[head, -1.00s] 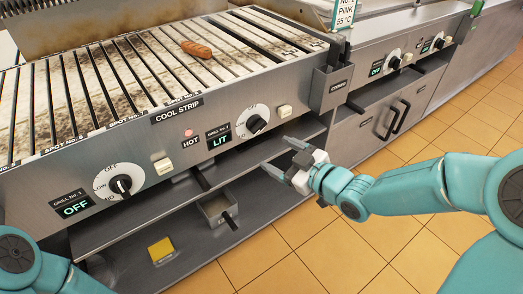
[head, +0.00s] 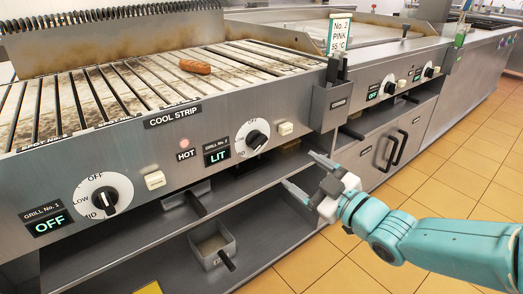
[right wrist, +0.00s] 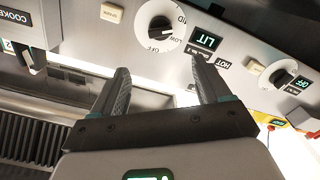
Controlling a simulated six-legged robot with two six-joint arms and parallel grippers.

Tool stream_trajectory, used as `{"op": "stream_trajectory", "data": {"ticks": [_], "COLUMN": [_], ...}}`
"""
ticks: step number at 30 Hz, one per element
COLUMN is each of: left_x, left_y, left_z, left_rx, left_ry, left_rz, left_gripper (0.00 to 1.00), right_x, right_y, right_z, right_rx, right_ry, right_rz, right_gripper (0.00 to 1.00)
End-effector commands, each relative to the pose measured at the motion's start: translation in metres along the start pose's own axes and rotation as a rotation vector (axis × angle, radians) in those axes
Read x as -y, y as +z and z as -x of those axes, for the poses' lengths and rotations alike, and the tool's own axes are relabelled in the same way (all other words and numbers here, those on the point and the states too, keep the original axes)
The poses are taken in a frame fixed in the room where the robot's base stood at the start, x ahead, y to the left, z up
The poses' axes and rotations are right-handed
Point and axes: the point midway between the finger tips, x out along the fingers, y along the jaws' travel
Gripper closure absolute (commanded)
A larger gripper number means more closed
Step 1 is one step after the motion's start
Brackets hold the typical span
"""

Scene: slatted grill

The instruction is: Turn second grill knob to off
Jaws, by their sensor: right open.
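The second grill knob (head: 257,139) is black on a white dial, right of the sign "GRILL No. 2" with a green "LIT" display (head: 217,155). It also shows in the right wrist view (right wrist: 160,28), with OFF, LOW and MID around it; its exact setting is too small to tell. My right gripper (head: 299,169) is open and empty, to the right of and below the knob in the head view. In the right wrist view my fingertips (right wrist: 160,66) are apart, with the knob beyond the gap between them, not touched. My left gripper is not in view.
The first grill knob (head: 104,200) is at the left, beside an "OFF" display (head: 48,224). A white button (head: 286,128) is right of the second knob. A metal holder (head: 331,107) juts from the front. A sausage (head: 195,67) lies on the slats. A shelf runs below.

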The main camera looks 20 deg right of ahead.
Motion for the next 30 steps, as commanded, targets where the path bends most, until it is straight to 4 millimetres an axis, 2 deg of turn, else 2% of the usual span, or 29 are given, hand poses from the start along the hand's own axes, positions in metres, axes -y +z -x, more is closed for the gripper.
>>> {"op": "stream_trajectory", "data": {"ticks": [12, 18, 24, 30], "left_x": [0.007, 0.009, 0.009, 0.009], "left_y": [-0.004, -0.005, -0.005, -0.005], "left_z": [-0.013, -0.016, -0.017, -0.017], "left_rx": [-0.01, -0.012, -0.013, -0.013], "left_ry": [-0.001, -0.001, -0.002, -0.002], "left_rz": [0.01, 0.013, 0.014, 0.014], "left_gripper": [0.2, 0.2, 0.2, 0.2], "right_x": [0.005, 0.004, 0.003, 0.003], "right_y": [0.0, -0.001, -0.001, -0.002], "right_z": [-0.095, -0.132, -0.148, -0.15], "right_rx": [-0.002, 0.0, 0.001, 0.001], "right_ry": [-0.003, -0.001, -0.001, 0.0], "right_rz": [-0.001, -0.001, -0.002, -0.002], "right_gripper": [0.23, 0.23, 0.23, 0.23]}}
